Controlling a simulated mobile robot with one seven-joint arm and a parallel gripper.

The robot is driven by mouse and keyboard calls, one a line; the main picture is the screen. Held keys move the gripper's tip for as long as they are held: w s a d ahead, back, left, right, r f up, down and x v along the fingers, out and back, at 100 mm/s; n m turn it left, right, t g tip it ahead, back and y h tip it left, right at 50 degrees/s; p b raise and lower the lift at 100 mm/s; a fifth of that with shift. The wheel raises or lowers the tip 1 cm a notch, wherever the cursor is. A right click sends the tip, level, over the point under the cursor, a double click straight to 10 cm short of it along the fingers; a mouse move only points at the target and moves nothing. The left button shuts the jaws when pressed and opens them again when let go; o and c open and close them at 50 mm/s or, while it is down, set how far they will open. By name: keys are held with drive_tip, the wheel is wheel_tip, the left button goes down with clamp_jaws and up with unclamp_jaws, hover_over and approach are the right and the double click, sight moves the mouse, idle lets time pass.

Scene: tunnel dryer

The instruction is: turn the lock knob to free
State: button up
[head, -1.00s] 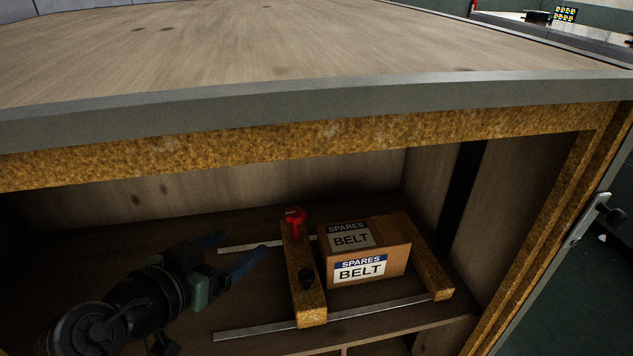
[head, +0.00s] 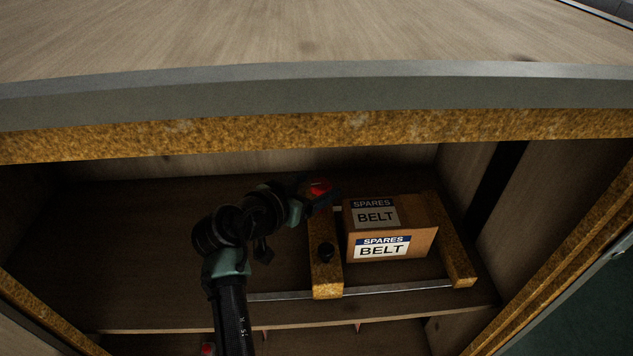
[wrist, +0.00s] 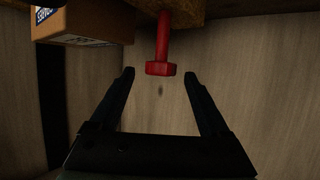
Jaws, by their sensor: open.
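The pictures show no lock markings.
A cardboard box (head: 420,243) labelled SPARES BELT stands right of the bar, against a second wooden bar (head: 455,250). A metal rail (head: 390,289) runs along the front. The cabinet's top edge (head: 250,137) overhangs my arm. The shelf's left side is clear.

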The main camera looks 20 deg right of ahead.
drive_tip(key=shift+w+d+f, duration=0.25)
drive_tip(key=shift+w+d, duration=0.05)
drive_tip(key=shift+d, duration=0.1)
clamp_jaws()
